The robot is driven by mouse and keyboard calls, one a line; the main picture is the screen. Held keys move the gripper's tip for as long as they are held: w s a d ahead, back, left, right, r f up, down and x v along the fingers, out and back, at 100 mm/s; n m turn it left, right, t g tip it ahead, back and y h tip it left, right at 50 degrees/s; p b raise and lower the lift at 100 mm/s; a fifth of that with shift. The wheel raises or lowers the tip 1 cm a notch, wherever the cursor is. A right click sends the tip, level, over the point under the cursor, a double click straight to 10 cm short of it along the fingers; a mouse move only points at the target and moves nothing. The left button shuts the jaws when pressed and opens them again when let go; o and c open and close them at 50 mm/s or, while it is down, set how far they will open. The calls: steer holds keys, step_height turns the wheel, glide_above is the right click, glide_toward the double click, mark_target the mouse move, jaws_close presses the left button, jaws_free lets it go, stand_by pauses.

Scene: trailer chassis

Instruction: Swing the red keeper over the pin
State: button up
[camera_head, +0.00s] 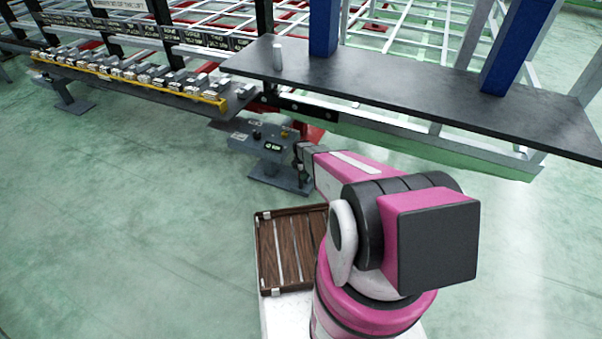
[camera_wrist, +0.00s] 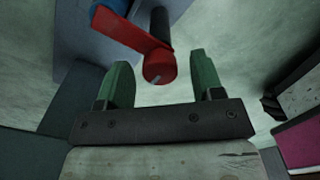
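In the wrist view a red keeper (camera_wrist: 128,35) runs as a flat arm from a blue round part (camera_wrist: 110,5) at the top to a red rounded end (camera_wrist: 158,70). A dark cylinder (camera_wrist: 159,22) stands behind that end; I cannot tell whether it is the pin. My gripper (camera_wrist: 158,62) is open, its two green fingers wide apart to either side of the red end. No contact shows between fingers and keeper. In the head view my gripper (camera_head: 302,165) is small and partly hidden beside the grey station; the keeper cannot be made out there.
The grey station (camera_head: 268,143) carries small knobs and a label. A dark shelf (camera_head: 400,90) with blue posts (camera_head: 323,25) overhangs to its right. A long rack (camera_head: 130,75) of several small blocks stands at the left.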

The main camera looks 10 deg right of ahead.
steer(key=shift+r, duration=0.1)
step_height(320, 180, up, 11)
steer(key=shift+f, duration=0.2)
steer(key=shift+s, duration=0.1)
stand_by(0.6)
